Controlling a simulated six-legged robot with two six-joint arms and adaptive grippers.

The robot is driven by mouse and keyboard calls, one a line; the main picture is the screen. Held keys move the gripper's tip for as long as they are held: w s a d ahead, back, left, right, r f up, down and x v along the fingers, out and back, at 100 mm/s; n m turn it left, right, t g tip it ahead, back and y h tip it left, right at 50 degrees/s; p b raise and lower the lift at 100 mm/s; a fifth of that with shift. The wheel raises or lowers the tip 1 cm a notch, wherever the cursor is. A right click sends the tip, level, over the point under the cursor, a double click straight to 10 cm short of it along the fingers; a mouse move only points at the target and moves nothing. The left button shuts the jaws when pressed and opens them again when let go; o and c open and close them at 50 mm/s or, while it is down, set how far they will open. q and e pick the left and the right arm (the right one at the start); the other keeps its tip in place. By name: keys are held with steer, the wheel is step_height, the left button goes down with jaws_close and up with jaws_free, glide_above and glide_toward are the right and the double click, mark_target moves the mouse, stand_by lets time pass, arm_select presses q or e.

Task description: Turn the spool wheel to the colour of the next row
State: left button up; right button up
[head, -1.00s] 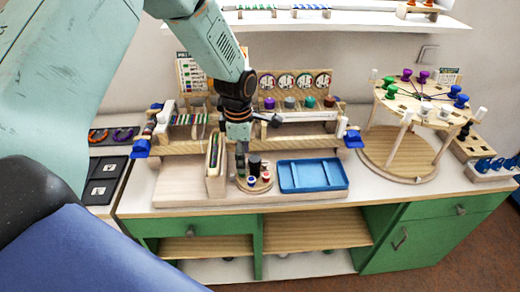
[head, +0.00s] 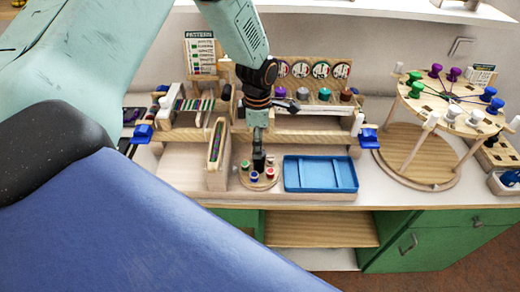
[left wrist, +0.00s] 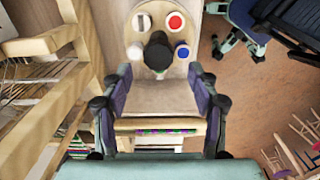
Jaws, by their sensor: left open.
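A small round wooden wheel (head: 247,183) stands on the bench, with red, green, blue and pale spools round a black centre knob (head: 258,163). The wheel also shows in the left wrist view (left wrist: 160,22), with its black knob (left wrist: 157,54) just beyond the fingers. My left gripper (head: 259,147) is above the wheel, in line with the knob. In the left wrist view its two fingers (left wrist: 158,84) stand wide apart with nothing between them. Contact with the knob cannot be told. A pattern card (head: 200,52) with coloured rows stands at the back left. My right gripper is not seen.
An upright wooden holder (head: 214,172) stands close left of the wheel. A blue tray (head: 320,186) lies just right of it. A bead loom (head: 196,117) is behind. A large tiered round stand (head: 418,160) with coloured pegs occupies the right.

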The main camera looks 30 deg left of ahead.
mark_target(259, 163)
arm_select(q)
steer(key=f, duration=0.4)
steer(key=shift+w+d, duration=0.15)
steer(key=shift+w, duration=0.1)
steer(key=shift+s+f, duration=0.1)
steer(key=shift+f, duration=0.3)
steer(key=shift+s+r, duration=0.1)
steer(key=shift+s, duration=0.05)
steer(key=shift+w, duration=0.25)
steer(key=c, duration=0.5)
steer(key=shift+s, duration=0.1)
steer(key=c, duration=0.4)
steer(key=shift+c, duration=1.3)
